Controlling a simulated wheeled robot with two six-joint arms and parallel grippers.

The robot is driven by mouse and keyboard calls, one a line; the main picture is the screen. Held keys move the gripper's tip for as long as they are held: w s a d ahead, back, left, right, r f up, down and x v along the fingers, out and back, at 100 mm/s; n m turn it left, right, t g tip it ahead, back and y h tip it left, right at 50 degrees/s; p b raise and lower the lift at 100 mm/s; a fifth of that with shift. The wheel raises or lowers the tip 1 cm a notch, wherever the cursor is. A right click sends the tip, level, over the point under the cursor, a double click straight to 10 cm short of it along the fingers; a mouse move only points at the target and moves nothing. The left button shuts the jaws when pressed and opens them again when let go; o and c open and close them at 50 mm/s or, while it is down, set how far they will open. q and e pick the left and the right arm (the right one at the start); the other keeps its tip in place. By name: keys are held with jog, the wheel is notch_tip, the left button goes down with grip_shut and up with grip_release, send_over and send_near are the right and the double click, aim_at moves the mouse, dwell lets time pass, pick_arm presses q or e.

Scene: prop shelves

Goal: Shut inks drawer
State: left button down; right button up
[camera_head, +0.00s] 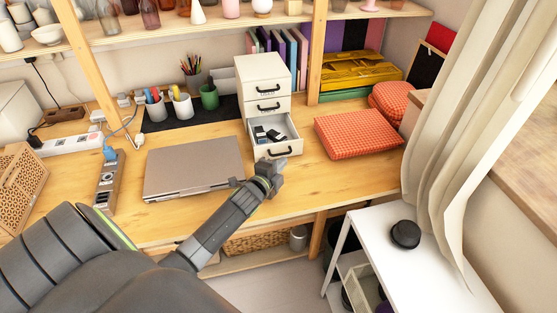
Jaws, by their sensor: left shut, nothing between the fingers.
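A small white drawer unit (263,72) with black handles stands on the wooden desk. Its bottom drawer (291,131) is pulled out toward me, with several small dark and light items (268,135) inside; I cannot read its label. The two drawers above it look closed. My left gripper (271,164) is shut and empty, just in front of and slightly below the open drawer's black handle (280,153). I cannot tell whether it touches the drawer front. My right gripper is not in view.
A closed grey laptop (193,167) lies left of the drawer. A red checked cushion (357,133) lies to its right. Pen cups and a green mug (209,97) stand behind the laptop. A white side table (385,245) stands at the lower right.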

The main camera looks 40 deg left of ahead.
pick_arm(q)
jog(key=shift+w+a+f, duration=0.15)
jog(key=shift+w+a, duration=0.4)
jog(key=shift+a, duration=0.15)
jog(key=shift+w+a, duration=0.1)
jog(key=shift+a, duration=0.05)
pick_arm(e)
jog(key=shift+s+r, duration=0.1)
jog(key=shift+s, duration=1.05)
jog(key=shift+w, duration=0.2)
